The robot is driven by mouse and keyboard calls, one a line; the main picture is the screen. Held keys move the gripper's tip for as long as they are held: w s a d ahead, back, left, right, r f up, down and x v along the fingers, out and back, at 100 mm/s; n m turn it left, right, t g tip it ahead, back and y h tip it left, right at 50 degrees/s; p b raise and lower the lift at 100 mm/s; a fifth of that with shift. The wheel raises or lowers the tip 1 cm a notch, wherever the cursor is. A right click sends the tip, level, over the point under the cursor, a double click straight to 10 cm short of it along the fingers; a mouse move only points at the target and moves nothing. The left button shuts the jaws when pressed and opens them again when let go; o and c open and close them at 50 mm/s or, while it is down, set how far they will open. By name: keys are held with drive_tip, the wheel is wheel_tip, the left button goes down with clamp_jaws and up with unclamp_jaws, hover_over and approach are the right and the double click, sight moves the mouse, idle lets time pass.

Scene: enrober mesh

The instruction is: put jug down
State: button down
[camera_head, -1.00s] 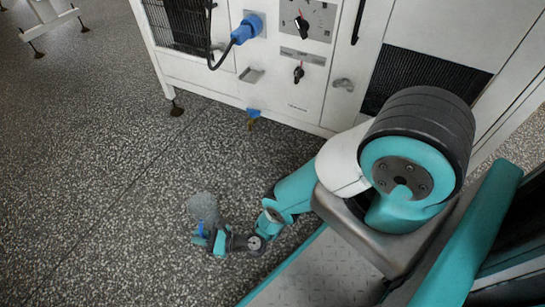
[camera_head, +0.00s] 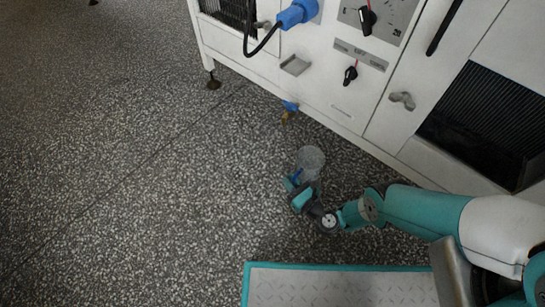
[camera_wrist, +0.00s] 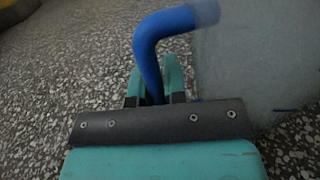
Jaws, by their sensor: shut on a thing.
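The jug (camera_head: 311,160) is a clear, greyish vessel with a blue handle. In the head view it is low over the speckled floor, in front of the white machine. My gripper (camera_head: 294,182) is at the jug's left side, shut on the blue handle. In the wrist view the blue handle (camera_wrist: 165,42) runs up between my teal fingers (camera_wrist: 155,85), and the jug's see-through wall (camera_wrist: 250,65) fills the right side. I cannot tell whether the jug's base touches the floor; its base is not clearly seen.
A white machine (camera_head: 345,85) with knobs and a blue plug (camera_head: 297,13) stands behind. A small blue-handled valve (camera_head: 290,108) hangs under its lower edge, just behind the jug. The speckled floor (camera_head: 130,190) to the left is clear.

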drive_tip(key=b+x, duration=0.3)
drive_tip(key=x, duration=0.1)
drive_tip(key=b+x, duration=0.4)
drive_tip(key=x, duration=0.1)
drive_tip(key=b+x, duration=0.4)
drive_tip(key=shift+w+a+f, duration=0.2)
drive_tip(key=shift+w+f, duration=0.1)
drive_tip(key=shift+f, duration=0.05)
drive_tip(key=shift+w+a+r+b, duration=0.2)
drive_tip(key=shift+w+a+b, duration=0.15)
drive_tip(key=shift+w, duration=0.1)
wheel_tip(320, 180, down, 4)
drive_tip(key=b, duration=0.2)
drive_tip(key=shift+r+b, duration=0.2)
drive_tip(key=shift+b, duration=0.2)
drive_tip(key=shift+r, duration=0.15)
drive_tip(key=c, duration=1.2)
unclamp_jaws()
drive_tip(key=shift+o, duration=0.2)
